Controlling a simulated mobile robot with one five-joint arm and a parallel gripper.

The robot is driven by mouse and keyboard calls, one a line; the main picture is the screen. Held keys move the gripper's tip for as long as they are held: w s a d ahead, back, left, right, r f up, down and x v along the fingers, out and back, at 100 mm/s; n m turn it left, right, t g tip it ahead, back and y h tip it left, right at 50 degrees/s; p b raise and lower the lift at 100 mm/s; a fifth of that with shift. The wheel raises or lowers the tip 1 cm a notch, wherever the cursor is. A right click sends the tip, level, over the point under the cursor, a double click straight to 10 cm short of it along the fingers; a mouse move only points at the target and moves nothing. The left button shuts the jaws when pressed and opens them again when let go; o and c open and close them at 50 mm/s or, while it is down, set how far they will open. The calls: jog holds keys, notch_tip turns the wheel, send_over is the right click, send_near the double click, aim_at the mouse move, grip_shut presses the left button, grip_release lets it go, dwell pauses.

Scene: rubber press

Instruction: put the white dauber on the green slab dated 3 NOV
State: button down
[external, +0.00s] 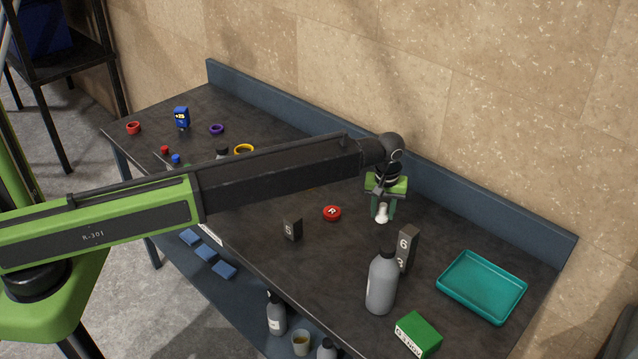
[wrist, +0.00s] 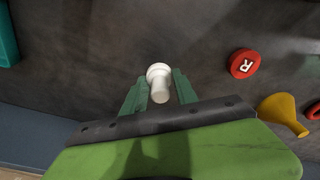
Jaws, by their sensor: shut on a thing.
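The white dauber (external: 382,215) is between the fingers of my gripper (external: 383,208), over the middle-right of the dark bench. My gripper is shut on it. In the wrist view the dauber (wrist: 158,76) has a round white head and a narrower stem, with a green finger on each side. I cannot tell whether it touches the bench. The green slab (external: 418,332) lies at the front right edge of the bench, with a white date label on its front side, partly readable as 3 NOV. It is to the right of and nearer the camera than my gripper.
A grey bottle (external: 382,284) and a dark block marked 6 (external: 407,246) stand between my gripper and the slab. A teal tray (external: 482,288) lies at the right. A red disc marked R (external: 332,213) and another dark block (external: 292,229) are to the left.

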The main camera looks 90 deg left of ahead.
aim_at(384, 204)
notch_tip(384, 204, up, 7)
jog(key=p, duration=0.5)
jog(key=shift+f, duration=0.1)
